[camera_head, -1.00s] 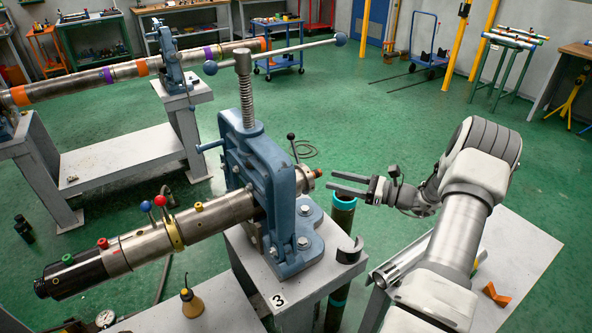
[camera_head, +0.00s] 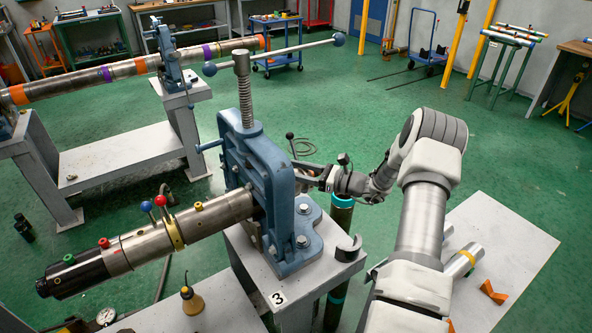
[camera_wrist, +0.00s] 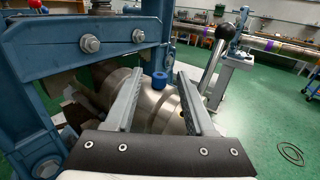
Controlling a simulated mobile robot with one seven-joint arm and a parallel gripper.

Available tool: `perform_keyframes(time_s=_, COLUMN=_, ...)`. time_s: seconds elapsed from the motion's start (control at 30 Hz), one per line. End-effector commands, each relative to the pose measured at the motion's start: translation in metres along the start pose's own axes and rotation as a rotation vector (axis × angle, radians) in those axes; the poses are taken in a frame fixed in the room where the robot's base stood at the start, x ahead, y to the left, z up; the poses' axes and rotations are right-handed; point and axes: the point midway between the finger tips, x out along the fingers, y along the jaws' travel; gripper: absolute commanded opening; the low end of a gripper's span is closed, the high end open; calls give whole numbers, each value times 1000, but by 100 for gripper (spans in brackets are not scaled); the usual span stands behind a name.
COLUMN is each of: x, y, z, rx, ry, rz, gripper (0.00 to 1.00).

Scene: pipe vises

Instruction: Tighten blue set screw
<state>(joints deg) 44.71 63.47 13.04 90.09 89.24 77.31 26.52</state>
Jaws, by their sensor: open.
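A blue set screw (camera_wrist: 160,81) stands up from a round steel collar (camera_wrist: 152,104) in the wrist view. My gripper (camera_wrist: 158,80) is open, with one finger on each side of the screw and collar; I cannot tell whether either finger touches. In the head view my gripper (camera_head: 300,171) is at the right side of the blue vise (camera_head: 262,172), and the screw is hidden there. The steel pipe (camera_head: 225,210) is clamped through the vise and runs out to the left, with red, blue, green and yellow knobs on it.
A black-knobbed lever (camera_wrist: 222,32) rises just right of my right finger. The vise frame (camera_wrist: 35,60) is close on the left. A curved grey piece (camera_head: 349,248) lies on the vise stand (camera_head: 240,243). Green floor is free behind my arm.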

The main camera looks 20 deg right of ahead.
Motion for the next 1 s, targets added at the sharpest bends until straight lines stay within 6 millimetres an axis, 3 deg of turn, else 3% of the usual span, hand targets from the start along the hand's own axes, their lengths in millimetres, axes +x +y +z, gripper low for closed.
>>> perform_keyframes(time_s=0.03, x=0, y=0, z=0, rx=0, ry=0, rz=0, gripper=51)
perform_keyframes(time_s=0.3, x=0, y=0, z=0, rx=0, ry=0, rz=0, gripper=2)
perform_keyframes(time_s=0.33, x=0, y=0, z=0, rx=0, ry=0, rz=0, gripper=0)
perform_keyframes(time_s=0.67, x=-1, y=1, z=1, rx=3, ry=-4, rz=-28, gripper=0)
perform_keyframes(time_s=1.0, x=0, y=6, z=1, rx=4, ry=-5, rz=-234, gripper=0)
